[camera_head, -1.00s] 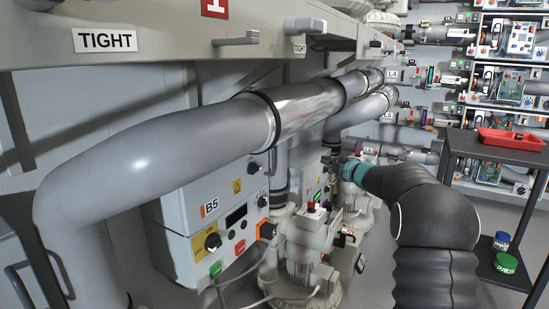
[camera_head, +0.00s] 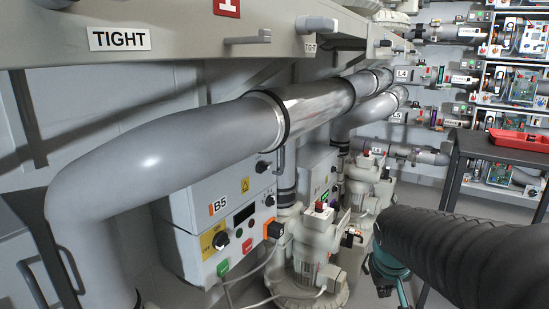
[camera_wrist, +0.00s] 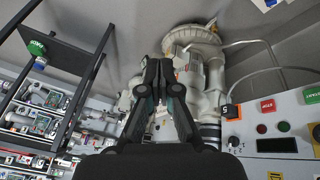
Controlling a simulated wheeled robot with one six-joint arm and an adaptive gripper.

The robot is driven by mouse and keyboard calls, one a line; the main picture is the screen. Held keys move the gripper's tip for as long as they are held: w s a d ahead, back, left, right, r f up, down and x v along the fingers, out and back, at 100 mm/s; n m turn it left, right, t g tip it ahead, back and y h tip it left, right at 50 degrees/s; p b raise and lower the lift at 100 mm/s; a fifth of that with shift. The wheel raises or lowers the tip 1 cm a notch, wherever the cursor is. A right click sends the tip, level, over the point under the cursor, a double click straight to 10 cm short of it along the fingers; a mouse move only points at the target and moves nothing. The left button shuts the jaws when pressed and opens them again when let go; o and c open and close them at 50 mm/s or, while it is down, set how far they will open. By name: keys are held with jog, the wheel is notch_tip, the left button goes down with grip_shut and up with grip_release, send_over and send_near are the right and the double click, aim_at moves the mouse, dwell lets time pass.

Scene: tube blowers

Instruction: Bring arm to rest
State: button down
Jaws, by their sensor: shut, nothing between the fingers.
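My arm (camera_head: 465,250), in a ribbed black sleeve, runs in from the right edge of the head view.
The B5 control box (camera_head: 215,225) and a blower (camera_head: 310,255) stand left of my gripper. A large grey pipe (camera_head: 170,155) crosses above them. A dark cart (camera_head: 495,147) with a red tray (camera_head: 520,141) stands at the right. Grey floor shows between blower and arm.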

jog(key=s+a+r+y, duration=0.1)
jog(key=s+a, duration=0.2)
jog(key=s, duration=0.4)
jog(key=s+a+r+t+y, duration=0.1)
jog(key=s+a, duration=0.3)
jog(key=s, duration=0.4)
jog(key=shift+s+a+r+t, duration=0.2)
jog(key=shift+a+r+t, duration=0.1)
jog(key=shift+r, duration=0.3)
